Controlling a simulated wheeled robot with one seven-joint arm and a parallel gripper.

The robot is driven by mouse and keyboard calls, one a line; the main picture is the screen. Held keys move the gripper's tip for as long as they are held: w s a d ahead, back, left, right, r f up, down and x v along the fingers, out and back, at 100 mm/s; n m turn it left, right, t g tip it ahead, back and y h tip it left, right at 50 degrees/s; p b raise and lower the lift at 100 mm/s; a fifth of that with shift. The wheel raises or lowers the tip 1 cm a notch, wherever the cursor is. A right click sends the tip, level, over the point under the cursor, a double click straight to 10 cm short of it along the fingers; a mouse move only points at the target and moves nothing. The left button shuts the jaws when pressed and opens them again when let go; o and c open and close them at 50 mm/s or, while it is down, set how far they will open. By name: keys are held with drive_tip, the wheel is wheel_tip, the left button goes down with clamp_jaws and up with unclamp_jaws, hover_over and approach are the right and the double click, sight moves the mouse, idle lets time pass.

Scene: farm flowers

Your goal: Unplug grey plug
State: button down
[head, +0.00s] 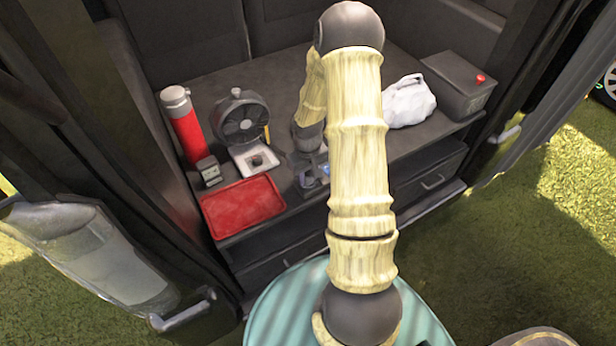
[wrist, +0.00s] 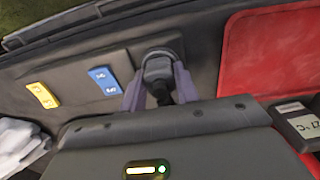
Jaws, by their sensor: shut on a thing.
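In the wrist view the dark grey plug (wrist: 158,68) sits against a dark socket plate (wrist: 176,44) on the counter's front edge. My gripper (wrist: 160,84) is shut on the plug, with one purple-grey finger on each side of it. The plug appears to be in the socket, but its prongs are hidden and I cannot tell how deep it sits. In the head view my gripper (head: 312,178) is at the counter's front edge, right of the red tray, partly hidden by my arm. The plug cannot be made out there.
The red tray (head: 243,207) lies beside a small meter (head: 209,171). Blue (wrist: 104,80) and yellow (wrist: 42,95) panels are left of the socket.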

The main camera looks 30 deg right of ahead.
drive_tip(key=shift+r+p, duration=2.65)
drive_tip(key=shift+r, duration=0.4)
drive_tip(key=w+a+r+m, duration=0.2)
drive_tip(key=w+a+r, duration=0.2)
drive_tip(key=a, duration=0.3)
drive_tip(key=w+a+r+m, duration=0.1)
drive_tip(key=w+a+r, duration=0.2)
drive_tip(key=a, duration=0.3)
drive_tip(key=shift+w+a+r+m, duration=0.35)
drive_tip(key=shift+w+m, duration=0.05)
drive_tip(key=shift+w, duration=0.4)
